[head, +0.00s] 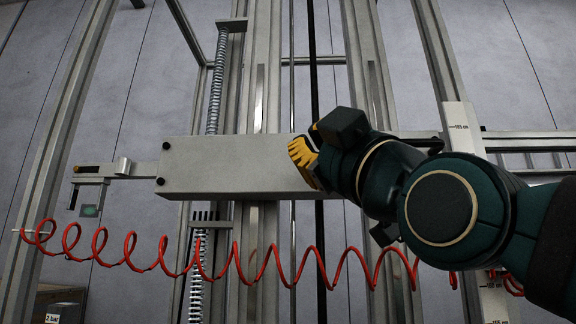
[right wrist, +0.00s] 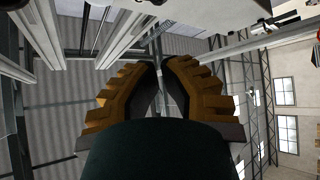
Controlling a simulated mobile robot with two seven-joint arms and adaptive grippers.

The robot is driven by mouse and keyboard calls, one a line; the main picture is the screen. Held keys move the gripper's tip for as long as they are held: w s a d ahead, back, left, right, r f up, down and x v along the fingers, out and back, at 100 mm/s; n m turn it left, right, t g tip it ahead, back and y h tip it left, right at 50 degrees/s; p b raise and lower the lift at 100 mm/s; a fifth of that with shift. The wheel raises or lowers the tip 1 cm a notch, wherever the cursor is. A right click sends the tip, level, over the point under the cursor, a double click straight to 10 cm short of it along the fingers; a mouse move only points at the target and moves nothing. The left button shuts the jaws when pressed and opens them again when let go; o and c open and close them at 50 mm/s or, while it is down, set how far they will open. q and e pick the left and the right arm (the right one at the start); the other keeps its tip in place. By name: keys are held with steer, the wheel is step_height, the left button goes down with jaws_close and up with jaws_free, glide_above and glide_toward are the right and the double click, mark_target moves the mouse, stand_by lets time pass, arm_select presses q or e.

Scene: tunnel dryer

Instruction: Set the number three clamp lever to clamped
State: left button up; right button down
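I cannot make out a lever marked number three in either view. A grey box-shaped beam (head: 235,166) crosses the middle of the head view, with dark round knobs at its left end. A small metal bracket (head: 100,172) with a yellow-tipped dark part sits to its left; I cannot tell if it is a clamp. My right gripper (head: 302,160) has yellow ribbed fingers in front of the beam; contact cannot be told. In the right wrist view its fingertips (right wrist: 162,62) come together with nothing visible held. My left gripper is not in view.
A red coiled hose (head: 130,248) hangs across the lower part of the head view. Upright metal posts (head: 50,120) and a threaded spindle (head: 216,85) stand around the beam. A white scale strip (head: 462,128) is at right. A box (head: 58,303) is low at left.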

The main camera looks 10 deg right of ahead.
steer(key=p+x, duration=0.2)
steer(key=x, duration=0.2)
steer(key=p+x, duration=0.2)
steer(key=x, duration=0.2)
steer(key=shift+w+f, duration=0.25)
steer(key=shift+d+f+b, duration=1.15)
steer(key=shift+b, duration=0.1)
steer(key=shift+s, duration=0.1)
steer(key=shift+f+n+g+y+b, duration=0.1)
steer(key=shift+n+g+y+b, duration=0.4)
steer(key=shift+n, duration=0.3)
